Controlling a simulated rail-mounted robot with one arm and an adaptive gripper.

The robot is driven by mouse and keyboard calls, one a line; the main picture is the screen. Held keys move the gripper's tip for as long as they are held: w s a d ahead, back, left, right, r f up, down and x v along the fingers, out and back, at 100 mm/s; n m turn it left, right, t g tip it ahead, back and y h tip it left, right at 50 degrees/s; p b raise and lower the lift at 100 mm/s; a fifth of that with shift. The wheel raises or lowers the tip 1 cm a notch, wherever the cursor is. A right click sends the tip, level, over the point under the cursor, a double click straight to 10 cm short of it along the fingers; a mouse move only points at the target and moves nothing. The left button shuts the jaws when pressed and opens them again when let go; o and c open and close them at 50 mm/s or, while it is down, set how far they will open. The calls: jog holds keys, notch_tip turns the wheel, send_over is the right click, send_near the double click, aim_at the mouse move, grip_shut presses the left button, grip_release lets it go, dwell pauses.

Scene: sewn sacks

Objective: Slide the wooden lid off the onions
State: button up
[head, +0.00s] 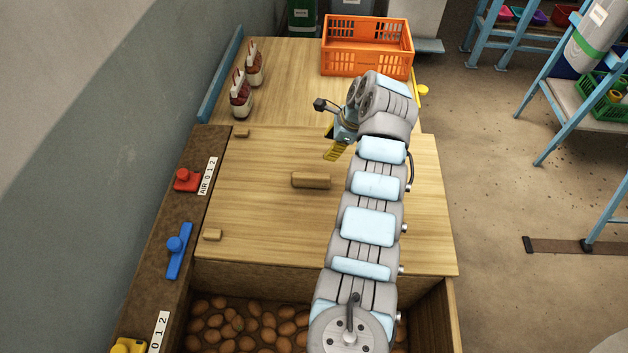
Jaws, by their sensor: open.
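The wooden lid (265,180) is a flat light-wood board lying over the far part of a bin. It has a raised wooden handle block (311,180) near its middle. Onions (240,323), brown and round, show in the open near part of the bin, with several partly hidden under my arm. My gripper (333,152) has yellow fingertips and is open and empty. It hangs above the lid, a little beyond and to the right of the handle block, apart from it as far as I can tell. My arm covers the right part of the lid.
An orange crate (367,48) stands at the far end, near two red-filled bottles (241,95) on a wooden surface. A brown ledge along the left wall carries a red valve (186,180) and a blue handle (179,250). Open floor and a blue-legged rack (592,110) are to the right.

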aim_at(312, 175)
jog(key=shift+m+g+y, duration=0.3)
jog(key=shift+g+y, duration=0.1)
jog(key=shift+g, duration=0.5)
jog(key=x, duration=0.4)
jog(key=s+b+x, duration=0.1)
jog(key=x, duration=0.2)
jog(key=s+b+x, duration=0.1)
jog(key=x, duration=0.3)
jog(key=shift+s+a+f, duration=0.2)
jog(key=shift+a+f, duration=0.05)
jog(key=shift+a, duration=0.1)
jog(key=shift+b+x, duration=1.3)
jog(key=shift+x, duration=0.55)
jog(key=shift+w, duration=0.1)
grip_shut()
